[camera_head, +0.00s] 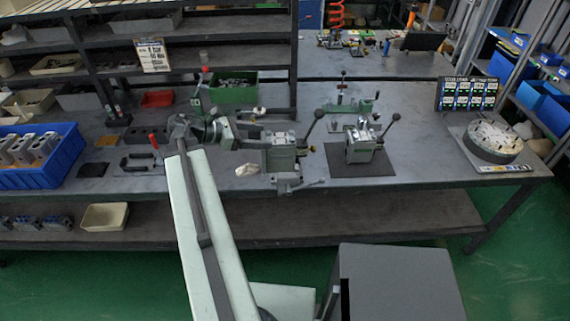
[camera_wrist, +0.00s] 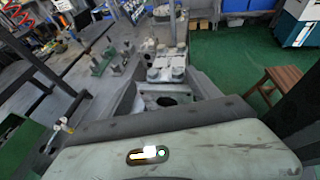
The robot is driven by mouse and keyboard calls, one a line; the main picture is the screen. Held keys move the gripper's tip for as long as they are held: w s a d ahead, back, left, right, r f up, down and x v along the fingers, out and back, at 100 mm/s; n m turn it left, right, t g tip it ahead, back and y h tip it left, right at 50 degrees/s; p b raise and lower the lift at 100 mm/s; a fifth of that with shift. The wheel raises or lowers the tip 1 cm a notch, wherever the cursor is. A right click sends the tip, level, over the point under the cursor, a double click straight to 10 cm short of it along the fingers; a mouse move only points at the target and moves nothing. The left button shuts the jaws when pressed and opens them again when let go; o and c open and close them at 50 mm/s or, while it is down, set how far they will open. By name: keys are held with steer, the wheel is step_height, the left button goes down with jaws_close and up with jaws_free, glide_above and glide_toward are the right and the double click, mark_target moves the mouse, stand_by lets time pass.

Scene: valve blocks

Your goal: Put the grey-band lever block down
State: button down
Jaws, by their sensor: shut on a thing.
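My gripper (camera_head: 243,131) reaches right over the bench at the end of my arm. It is shut on a grey-green lever block (camera_head: 281,153), which I take as the grey-band lever block. Its black-knobbed lever tilts up to the right; its band is too small to make out. In the wrist view, the grey jaws (camera_wrist: 166,101) fill the middle, with a grey part with round knobs (camera_wrist: 167,66) just beyond them. I cannot tell whether the block's underside touches anything. A second lever block (camera_head: 361,146) stands upright on a dark mat (camera_head: 385,176) to the right.
A grey clamp-like part with a handle (camera_head: 287,183) shows at the bench's front edge, below the held block. A pale crumpled cloth (camera_head: 247,170) lies left of it. A round grey turntable (camera_head: 491,143) stands right. Bare bench (camera_head: 425,165) lies between mat and turntable.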

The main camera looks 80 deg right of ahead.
steer(key=shift+s+a+f+b, duration=0.25)
steer(key=shift+a+f+b, duration=0.1)
steer(key=shift+f, duration=0.3)
steer(key=shift+s+a+f+b, duration=0.2)
steer(key=shift+a+f, duration=0.1)
steer(key=shift+f, duration=0.3)
steer(key=d+f+b, duration=0.2)
steer(key=d, duration=0.5)
steer(key=w+d+f+b, duration=0.1)
steer(key=d+f+b, duration=0.2)
steer(key=d, duration=0.5)
steer(key=shift+w, duration=0.15)
steer(key=shift+c, duration=0.8)
jaws_free()
steer(key=shift+d, duration=0.1)
steer(key=p+v, duration=0.4)
steer(key=v, duration=0.8)
